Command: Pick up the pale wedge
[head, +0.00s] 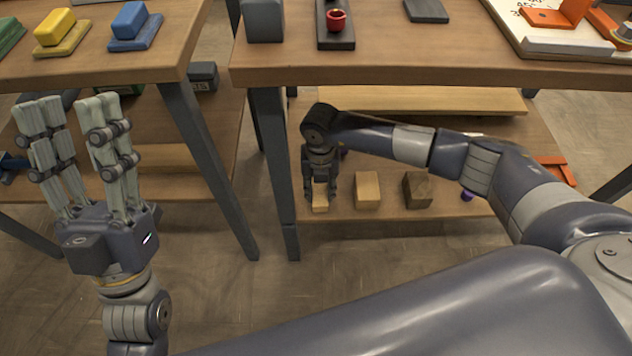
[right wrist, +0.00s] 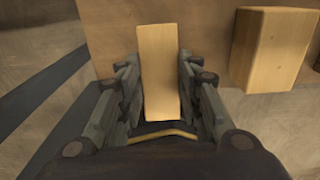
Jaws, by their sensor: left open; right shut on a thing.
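The pale wedge (head: 320,202) is a small light wooden piece at the front left of the lower shelf in the head view. My right gripper (head: 320,188) reaches down from above and is shut on it. In the right wrist view the wedge (right wrist: 158,70) stands between the two fingers of my right gripper (right wrist: 159,85), with a finger against each side. Whether it touches the shelf cannot be told. My left gripper (head: 82,130) is open and empty, pointing up at the left of the head view, away from the wedge.
A pale wooden block (head: 367,190) and a dark brown block (head: 417,190) stand right of the wedge on the lower shelf (head: 470,207). The pale block also shows in the right wrist view (right wrist: 270,50).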

